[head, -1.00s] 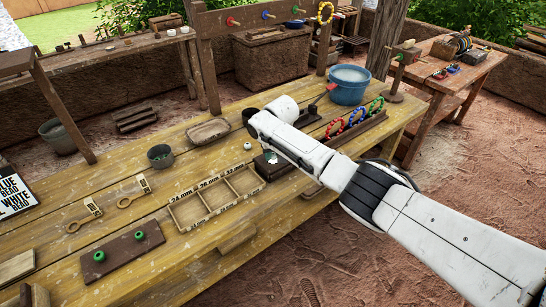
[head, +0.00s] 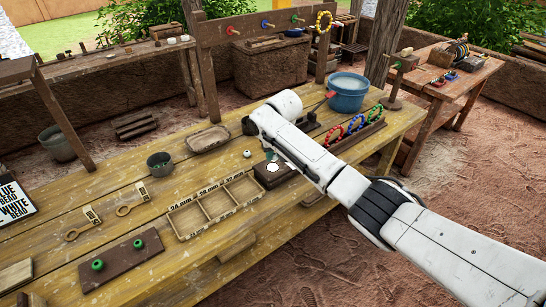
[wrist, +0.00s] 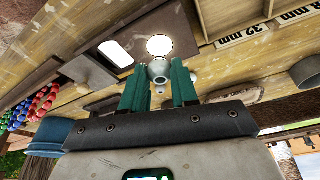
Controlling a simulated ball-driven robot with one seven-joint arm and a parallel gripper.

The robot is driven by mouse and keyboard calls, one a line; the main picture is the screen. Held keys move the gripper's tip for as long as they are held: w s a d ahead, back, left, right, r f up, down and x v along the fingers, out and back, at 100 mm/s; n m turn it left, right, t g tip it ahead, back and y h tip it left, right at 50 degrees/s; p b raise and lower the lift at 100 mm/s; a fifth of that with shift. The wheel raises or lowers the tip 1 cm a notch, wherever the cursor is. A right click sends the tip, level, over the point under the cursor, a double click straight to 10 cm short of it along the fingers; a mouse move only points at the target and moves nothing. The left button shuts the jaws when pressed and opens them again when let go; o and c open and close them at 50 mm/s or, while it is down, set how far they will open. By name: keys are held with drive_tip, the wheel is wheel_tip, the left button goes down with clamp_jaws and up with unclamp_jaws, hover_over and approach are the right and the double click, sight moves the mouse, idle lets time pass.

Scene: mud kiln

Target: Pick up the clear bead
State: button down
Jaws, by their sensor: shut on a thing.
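My gripper (wrist: 158,82) has green fingers, shut on a pale grey, round bead (wrist: 159,70) that sits between the fingertips in the wrist view. I take it for the clear bead; its clearness is hard to judge at this size. Behind it is a bright white disc (wrist: 159,45), which also shows on a dark box (head: 273,168) in the head view. In the head view only a bit of green fingertip (head: 270,155) shows above the box, and the arm hides the rest. The held bead cannot be made out there.
Another pale bead (head: 247,153) lies on the yellow plank table left of the box. A three-part sorting tray (head: 201,208) stands in front. A grey cup (head: 160,162), a shallow wooden dish (head: 208,138) and a blue bucket (head: 347,92) stand around; bead strings are at right.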

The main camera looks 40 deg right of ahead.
drive_tip(key=s+a+r, duration=0.2)
drive_tip(key=s+r, duration=0.6)
drive_tip(key=s, duration=0.4)
drive_tip(key=shift+a+r+b, duration=0.15)
drive_tip(key=shift+a+b, duration=0.05)
drive_tip(key=shift+b, duration=0.25)
drive_tip(key=shift+w+d+f+b, duration=0.15)
drive_tip(key=shift+w+f+b, duration=0.2)
drive_tip(key=shift+w+f, duration=0.35)
drive_tip(key=shift+w+d+f, duration=0.1)
drive_tip(key=shift+w+f, duration=0.35)
drive_tip(key=shift+f, duration=0.05)
drive_tip(key=shift+w+d+f+b, duration=0.1)
drive_tip(key=shift+w+f+b, duration=0.3)
drive_tip(key=shift+w+b, duration=0.1)
drive_tip(key=shift+w+f, duration=0.45)
drive_tip(key=shift+f, duration=0.05)
drive_tip(key=shift+w+d+f+b, duration=0.2)
drive_tip(key=shift+w+f+b, duration=0.5)
drive_tip(key=shift+w, duration=0.05)
drive_tip(key=shift+w+f, duration=0.2)
drive_tip(key=shift+w, duration=0.05)
drive_tip(key=shift+w+d+f+b, duration=0.2)
drive_tip(key=shift+w+f+b, duration=0.3)
drive_tip(key=shift+b, duration=0.05)
